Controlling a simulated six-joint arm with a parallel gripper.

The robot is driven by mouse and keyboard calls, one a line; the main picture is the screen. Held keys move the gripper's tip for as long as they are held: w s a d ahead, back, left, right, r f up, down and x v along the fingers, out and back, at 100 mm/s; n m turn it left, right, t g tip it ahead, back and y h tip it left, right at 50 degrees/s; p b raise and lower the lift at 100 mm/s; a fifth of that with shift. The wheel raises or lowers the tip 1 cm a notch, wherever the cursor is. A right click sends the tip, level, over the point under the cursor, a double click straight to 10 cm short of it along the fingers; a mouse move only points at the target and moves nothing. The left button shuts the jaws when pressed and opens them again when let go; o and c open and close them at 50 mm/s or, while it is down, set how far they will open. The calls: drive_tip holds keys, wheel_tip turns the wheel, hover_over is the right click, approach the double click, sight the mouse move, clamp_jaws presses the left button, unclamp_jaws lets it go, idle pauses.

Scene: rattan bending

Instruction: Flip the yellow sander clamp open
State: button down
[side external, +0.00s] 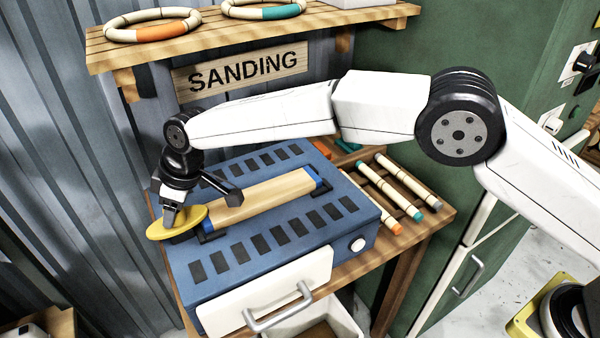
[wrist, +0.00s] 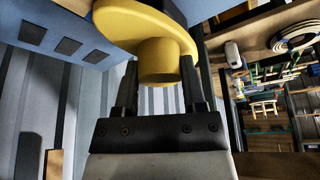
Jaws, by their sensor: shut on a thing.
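The yellow sander clamp (side external: 176,224) is a flat rounded piece at the left end of the blue sander (side external: 222,285). In the wrist view the clamp (wrist: 122,27) fills the top middle, with a short round yellow knob (wrist: 158,62) pointing toward my gripper. My gripper (side external: 170,212) reaches down onto the clamp from above. In the wrist view its two dark fingers (wrist: 158,85) stand on either side of the knob and are shut on it. The contact faces are partly hidden by the clamp.
A wooden block (side external: 265,196) with blue ends lies along the sander's top, beside the clamp. Several rattan sticks (side external: 385,190) lie on the wooden table at the right. A shelf (side external: 250,30) with rings and a SANDING sign (side external: 243,74) are behind my arm.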

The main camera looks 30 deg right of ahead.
sight(191, 210)
drive_tip(key=n, duration=0.2)
drive_tip(key=n+g, duration=0.1)
drive_tip(key=n, duration=0.1)
drive_tip(key=shift+n+g+y, duration=0.3)
drive_tip(key=shift+n+y, duration=0.1)
drive_tip(key=shift+n+g, duration=0.8)
drive_tip(key=shift+n, duration=1.6)
drive_tip(key=shift+c, duration=0.7)
unclamp_jaws()
drive_tip(key=shift+r, duration=0.1)
drive_tip(key=v, duration=0.7)
drive_tip(key=shift+w+r, duration=0.15)
drive_tip(key=shift+r, duration=0.15)
drive_tip(key=shift+d, duration=0.1)
